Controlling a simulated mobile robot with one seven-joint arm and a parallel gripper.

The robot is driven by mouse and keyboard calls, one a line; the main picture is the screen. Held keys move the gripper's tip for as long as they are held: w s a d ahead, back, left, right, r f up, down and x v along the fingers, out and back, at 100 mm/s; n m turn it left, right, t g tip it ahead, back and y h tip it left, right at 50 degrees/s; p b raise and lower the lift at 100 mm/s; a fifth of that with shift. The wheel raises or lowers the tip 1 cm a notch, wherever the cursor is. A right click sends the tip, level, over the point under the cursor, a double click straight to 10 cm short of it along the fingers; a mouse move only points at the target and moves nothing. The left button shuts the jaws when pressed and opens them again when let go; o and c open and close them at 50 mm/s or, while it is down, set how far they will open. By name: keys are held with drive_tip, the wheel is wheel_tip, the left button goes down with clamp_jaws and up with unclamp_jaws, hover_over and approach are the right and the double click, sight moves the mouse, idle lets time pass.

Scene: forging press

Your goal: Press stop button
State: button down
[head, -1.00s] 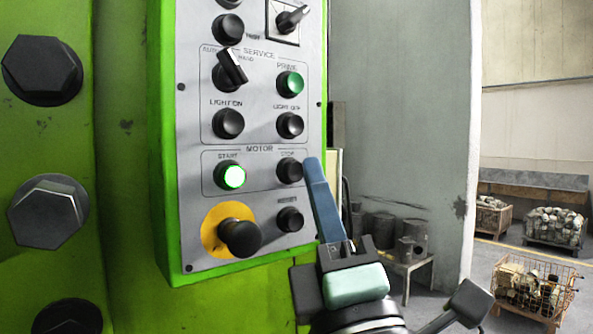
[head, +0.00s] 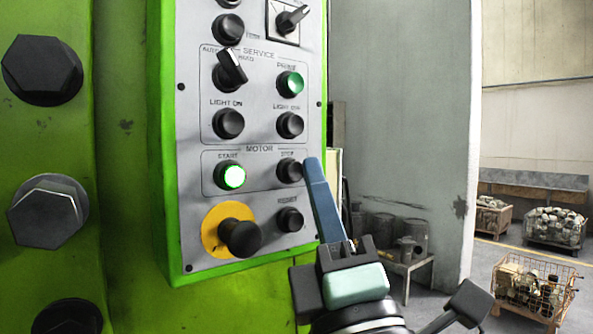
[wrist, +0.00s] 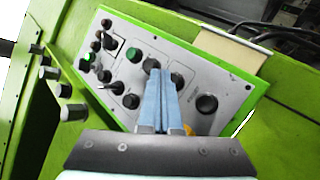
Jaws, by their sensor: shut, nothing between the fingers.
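The STOP button (head: 290,170) is a black round button in the MOTOR box of the grey panel (head: 190,190). The START button (head: 230,176) to its left glows green. My gripper (head: 312,163) is shut and empty, its blue fingers just right of the STOP button in the head view. In the wrist view the fingertips (wrist: 160,72) lie over the panel, with the STOP button (wrist: 177,80) close beside them, partly behind a finger. I cannot tell whether they touch it.
The RESET button (head: 289,220) and the black emergency knob on a yellow disc (head: 212,230) sit just below. The LIGHT OFF button (head: 290,124) is just above. Green machine housing (head: 130,200) with large bolts (head: 48,211) is at left. Wire crates (head: 535,285) stand far right.

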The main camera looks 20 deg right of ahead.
drive_tip(key=shift+w+a, duration=0.15)
drive_tip(key=shift+w, duration=0.3)
drive_tip(key=shift+w+a+b, duration=0.15)
drive_tip(key=shift+w+b, duration=0.2)
idle(0.9)
drive_tip(key=shift+s, duration=0.1)
drive_tip(key=shift+s+d+b, duration=0.25)
drive_tip(key=shift+s+b, duration=0.4)
